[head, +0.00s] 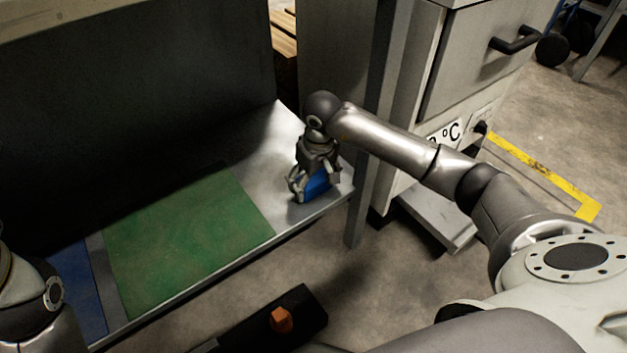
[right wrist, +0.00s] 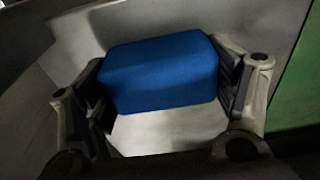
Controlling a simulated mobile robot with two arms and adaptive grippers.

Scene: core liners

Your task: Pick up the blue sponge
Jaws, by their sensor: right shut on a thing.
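The blue sponge (head: 316,187) is a small block at the right end of the metal shelf, partly hidden by my right gripper (head: 306,188) in the head view. In the right wrist view the sponge (right wrist: 160,72) sits between the two fingers of my right gripper (right wrist: 165,85), with the pads against both its sides. The gripper is shut on it. I cannot tell whether the sponge touches the shelf or is slightly above it. My left gripper is not in view; only part of my left arm shows at the lower left of the head view.
A green mat (head: 185,240) and a blue mat (head: 78,290) lie on the metal shelf (head: 262,150). A grey post (head: 370,140) stands close to the right of my gripper, beside a cabinet (head: 475,65). An orange block (head: 282,319) is on a dark surface below.

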